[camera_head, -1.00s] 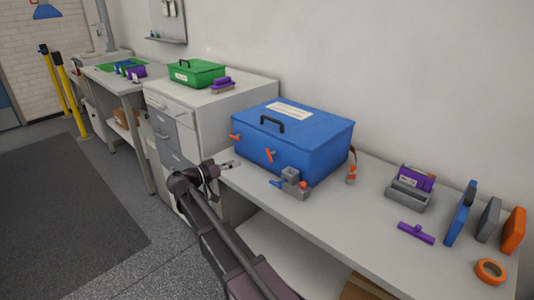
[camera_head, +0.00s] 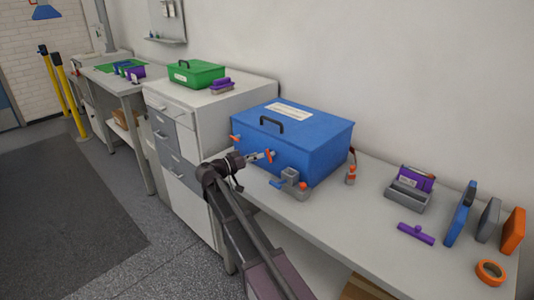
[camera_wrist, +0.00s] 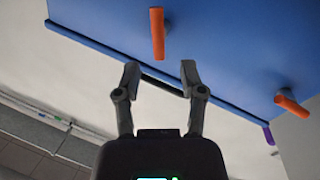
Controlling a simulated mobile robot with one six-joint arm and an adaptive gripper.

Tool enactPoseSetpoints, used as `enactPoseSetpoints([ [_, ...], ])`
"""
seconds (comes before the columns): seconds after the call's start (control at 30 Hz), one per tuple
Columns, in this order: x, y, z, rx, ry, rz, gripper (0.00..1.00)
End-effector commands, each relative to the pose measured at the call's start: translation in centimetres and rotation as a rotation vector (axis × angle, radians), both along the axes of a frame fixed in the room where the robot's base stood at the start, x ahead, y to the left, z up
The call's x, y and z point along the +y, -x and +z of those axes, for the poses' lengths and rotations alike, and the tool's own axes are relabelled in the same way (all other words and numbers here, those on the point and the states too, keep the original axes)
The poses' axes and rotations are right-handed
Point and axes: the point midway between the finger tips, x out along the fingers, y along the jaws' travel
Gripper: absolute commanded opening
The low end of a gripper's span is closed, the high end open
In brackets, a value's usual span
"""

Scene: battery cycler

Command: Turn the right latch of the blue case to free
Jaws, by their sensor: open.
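The blue case (camera_head: 310,143) stands closed on the bench, with a black handle and a pale label on its lid. Its right latch (camera_head: 270,155) is an orange lever on the front face. In the wrist view this latch (camera_wrist: 157,33) lies straight ahead, lengthwise in the picture, beyond the fingertips. The left latch (camera_head: 235,138) is also orange; in the wrist view it (camera_wrist: 290,103) sits at the right, slanted. My gripper (camera_head: 259,156) is in front of the right latch; in the wrist view its fingers (camera_wrist: 160,76) are apart and empty, with the latch not between them.
A grey tray (camera_head: 407,196) and purple tool (camera_head: 416,233) lie farther right. The cabinet (camera_head: 205,115) is at left.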

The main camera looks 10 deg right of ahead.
Motion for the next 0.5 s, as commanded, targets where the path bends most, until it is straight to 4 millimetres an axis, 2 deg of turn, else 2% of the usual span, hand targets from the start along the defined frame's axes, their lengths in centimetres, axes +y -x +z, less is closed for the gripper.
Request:
enactPoseSetpoints([
  [0.2, -2.5, -1.1, 0.0, 0.000, 0.000, -0.001, 0.52],
  [0.5, -3.9, -1.7, 0.0, 0.000, 0.000, 0.001, 0.52],
])
